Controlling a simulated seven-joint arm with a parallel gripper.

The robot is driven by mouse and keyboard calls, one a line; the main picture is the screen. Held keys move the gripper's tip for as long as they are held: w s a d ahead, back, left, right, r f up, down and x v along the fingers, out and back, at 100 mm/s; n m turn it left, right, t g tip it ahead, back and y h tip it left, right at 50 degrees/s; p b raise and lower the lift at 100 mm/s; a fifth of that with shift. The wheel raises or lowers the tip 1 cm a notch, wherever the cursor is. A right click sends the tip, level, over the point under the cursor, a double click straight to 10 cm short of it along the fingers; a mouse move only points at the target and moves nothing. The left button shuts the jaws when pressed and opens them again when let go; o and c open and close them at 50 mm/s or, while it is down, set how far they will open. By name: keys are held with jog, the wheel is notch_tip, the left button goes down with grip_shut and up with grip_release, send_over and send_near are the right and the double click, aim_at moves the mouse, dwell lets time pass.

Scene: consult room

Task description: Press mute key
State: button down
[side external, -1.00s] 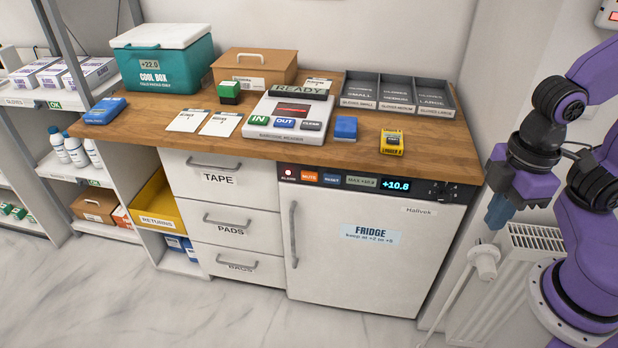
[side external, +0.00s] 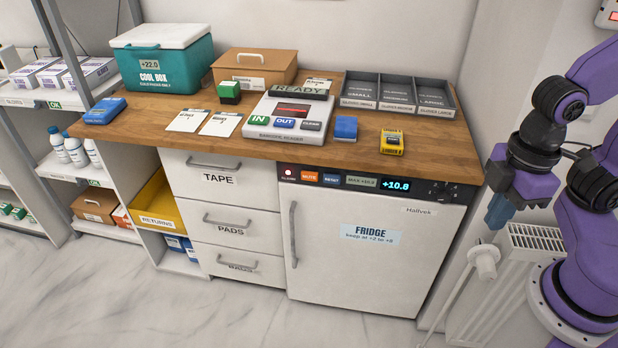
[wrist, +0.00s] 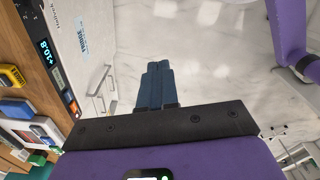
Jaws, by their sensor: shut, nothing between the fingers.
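The orange MUTE key (side external: 309,177) is on the dark control strip (side external: 350,182) along the top of the white fridge (side external: 365,250). It sits between the red alarm light (side external: 289,174) and the blue RESET key (side external: 332,180). The display (side external: 397,186) reads +10.8. My gripper (side external: 492,222) is to the right of the fridge, apart from it, with its blue fingers pointing down. In the wrist view the fingers (wrist: 158,85) are together and empty.
The wooden counter (side external: 440,158) above the fridge holds a barcode reader (side external: 290,135), a yellow device (side external: 391,142), a blue box (side external: 345,128) and grey glove trays (side external: 397,93). A white radiator (side external: 530,250) stands below my gripper. The floor before the fridge is clear.

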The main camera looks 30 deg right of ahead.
aim_at(310, 176)
jog(key=w+a+f+m+t+y, duration=0.25)
jog(key=w+a+f+m, duration=0.25)
jog(key=w+a, duration=0.6)
jog(key=w+a+f+m+t+y, duration=0.25)
jog(key=w+a+f+m, duration=0.25)
jog(key=w+a, duration=0.55)
jog(key=w+d+f+m+t+h, duration=0.35)
jog(key=w+f+m+t, duration=0.45)
jog(key=w+f, duration=0.55)
jog(key=w+d+f+m+t+h, duration=0.1)
jog(key=w+d+m+t+h, duration=0.1)
jog(key=d, duration=0.3)
jog(key=shift+w+d+f+t, duration=0.15)
jog(key=shift+w+d+t, duration=0.2)
jog(key=shift+w+t, duration=0.25)
jog(key=shift+w+d, duration=3.1)
jog(key=shift+d, duration=0.05)
